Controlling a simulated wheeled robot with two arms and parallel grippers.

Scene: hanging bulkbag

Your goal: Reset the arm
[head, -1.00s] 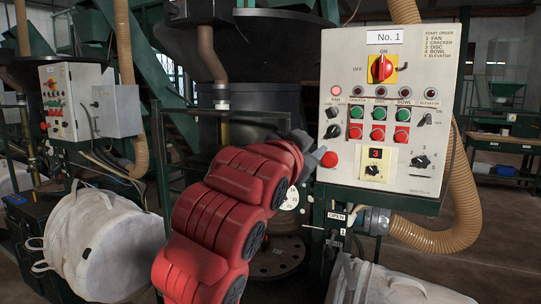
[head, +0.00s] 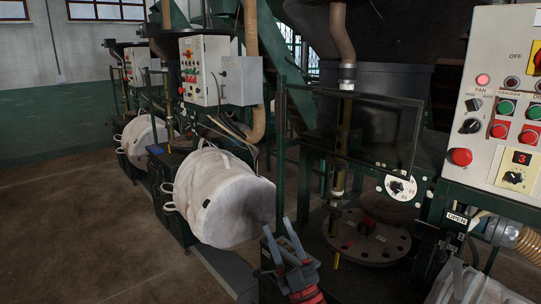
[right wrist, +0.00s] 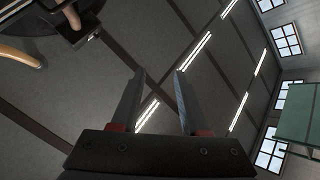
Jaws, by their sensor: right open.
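My right gripper (head: 283,243) is low in the head view, pointing up, with its two fingers apart and nothing between them. The red end of my right arm (head: 305,295) shows below it at the bottom edge. In the right wrist view the gripper (right wrist: 156,88) is open and empty, facing the ceiling and its strip lights. My left gripper is in no view. The control panel (head: 482,145), with its buttons, knobs and lit red fan lamp, is cut off at the right edge of the head view.
A white bulk bag (head: 222,195) hangs left of my right gripper. A round flange plate (head: 366,238) and a dial (head: 399,187) are to its right. Another bag (head: 142,142) and panel (head: 205,70) stand further back. The floor (head: 70,220) at left is clear.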

